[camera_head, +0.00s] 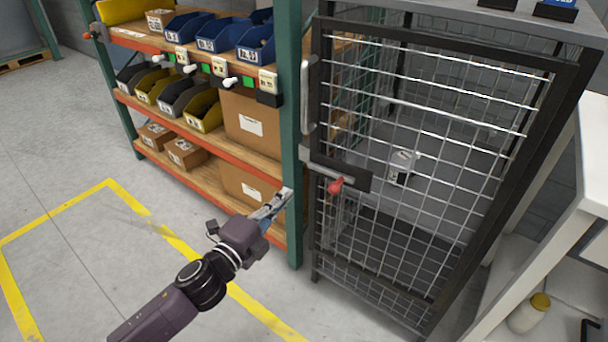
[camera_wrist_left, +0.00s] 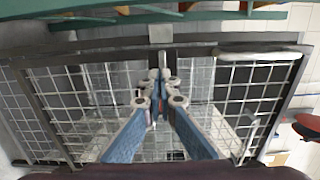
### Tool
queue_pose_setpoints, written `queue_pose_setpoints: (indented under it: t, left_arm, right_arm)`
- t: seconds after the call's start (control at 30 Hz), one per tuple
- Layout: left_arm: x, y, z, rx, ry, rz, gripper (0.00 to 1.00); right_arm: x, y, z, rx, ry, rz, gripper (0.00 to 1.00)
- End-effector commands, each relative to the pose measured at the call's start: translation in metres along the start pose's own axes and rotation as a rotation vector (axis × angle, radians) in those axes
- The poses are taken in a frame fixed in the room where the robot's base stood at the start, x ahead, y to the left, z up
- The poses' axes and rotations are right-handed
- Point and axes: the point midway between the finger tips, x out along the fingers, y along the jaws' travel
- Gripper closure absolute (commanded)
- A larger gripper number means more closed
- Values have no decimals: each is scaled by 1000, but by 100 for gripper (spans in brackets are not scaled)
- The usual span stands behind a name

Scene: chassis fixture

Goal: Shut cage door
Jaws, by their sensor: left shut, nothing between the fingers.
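The cage door (camera_head: 445,130) is a black frame with wire mesh on the front of the cage. It looks in line with the cage front, but I cannot tell whether it is fully shut. A grey handle (camera_head: 308,95) and a latch with a red knob (camera_head: 335,186) are at its left edge. My left gripper (camera_head: 283,197) is shut and empty, left of the latch and apart from it in the picture. In the left wrist view my left gripper (camera_wrist_left: 156,82) points toward the mesh (camera_wrist_left: 90,100), and its fingers hide part of the frame. My right gripper is out of view.
A shelf rack with a green post (camera_head: 290,120) stands close to the cage's left side, holding bins and cardboard boxes. A white bench (camera_head: 560,225) is at the right. A small white item (camera_head: 402,163) shows inside the cage. The floor at the left is clear, with yellow lines.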

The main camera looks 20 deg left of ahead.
Motion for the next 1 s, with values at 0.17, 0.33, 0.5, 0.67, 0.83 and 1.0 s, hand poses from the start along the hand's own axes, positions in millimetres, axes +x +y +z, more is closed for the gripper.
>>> queue_pose_setpoints:
  t: [0.17, 0.33, 0.5, 0.67, 0.83, 1.0]
  left_arm:
    - [32, -1, 1, 2, -1, -3, 100]
    - [60, -1, 0, 2, 0, -3, 100]
    - [82, 0, 0, 1, 0, -2, 100]
    - [94, 0, 0, -1, 0, 0, 100]
    - [97, 0, 0, 0, 0, 0, 100]
    - [97, 0, 0, 0, 0, 0, 100]
  right_arm:
    - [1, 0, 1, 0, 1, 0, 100]
    - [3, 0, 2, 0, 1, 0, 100]
    - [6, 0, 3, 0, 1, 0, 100]
    - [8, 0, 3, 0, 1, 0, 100]
    - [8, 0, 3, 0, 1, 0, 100]
    - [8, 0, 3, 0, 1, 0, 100]
